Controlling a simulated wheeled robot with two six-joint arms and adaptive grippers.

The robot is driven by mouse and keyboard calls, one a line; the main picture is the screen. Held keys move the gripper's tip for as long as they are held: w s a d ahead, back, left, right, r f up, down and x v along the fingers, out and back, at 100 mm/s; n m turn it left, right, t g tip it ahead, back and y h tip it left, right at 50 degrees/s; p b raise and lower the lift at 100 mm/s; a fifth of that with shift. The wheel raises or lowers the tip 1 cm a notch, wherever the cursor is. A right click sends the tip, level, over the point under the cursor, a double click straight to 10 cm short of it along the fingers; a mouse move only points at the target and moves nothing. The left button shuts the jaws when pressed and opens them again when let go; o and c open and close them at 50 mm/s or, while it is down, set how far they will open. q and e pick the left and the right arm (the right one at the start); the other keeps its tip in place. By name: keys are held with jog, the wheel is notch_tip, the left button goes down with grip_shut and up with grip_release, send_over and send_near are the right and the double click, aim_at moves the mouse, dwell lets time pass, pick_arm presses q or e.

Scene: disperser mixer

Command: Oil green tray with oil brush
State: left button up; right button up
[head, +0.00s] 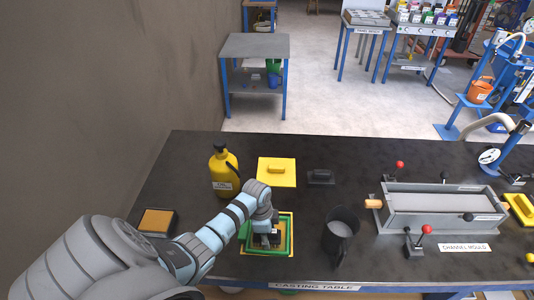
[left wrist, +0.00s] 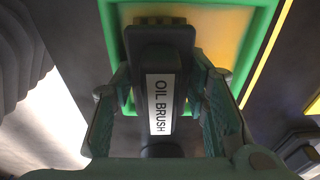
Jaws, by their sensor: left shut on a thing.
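The green tray (head: 290,240) lies near the front edge of the black casting table, with a green rim and a yellow inside. My left gripper (head: 265,236) is over the tray and hides part of it. In the left wrist view my left gripper (left wrist: 165,100) is shut on the oil brush (left wrist: 160,85), a dark block with a white label reading OIL BRUSH. Behind the brush, the tray's green rim (left wrist: 112,35) and yellow inside show. I cannot tell whether the brush touches the tray. My right gripper is not in view.
A yellow oil can (head: 222,178) stands behind the tray, left of a yellow plate (head: 276,172) with a handle. A dark jug (head: 341,232) stands close to the tray's right. A shallow box (head: 157,221) lies at left. The channel mould (head: 440,224) is at right.

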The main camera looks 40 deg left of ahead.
pick_arm(q)
jog(key=shift+w+a+b, duration=0.35)
jog(key=shift+w+a, duration=0.05)
jog(key=shift+w, duration=0.15)
jog(key=shift+w+a+f+b, duration=0.1)
jog(key=shift+w+a+b, duration=0.3)
jog(key=shift+w+b, duration=0.15)
jog(key=shift+r+p, duration=0.35)
jog(key=shift+r, duration=0.05)
notch_tip(320, 180, up, 2)
jog(key=shift+r+p, duration=0.25)
jog(key=shift+p, duration=0.55)
jog(key=shift+r, duration=1.95)
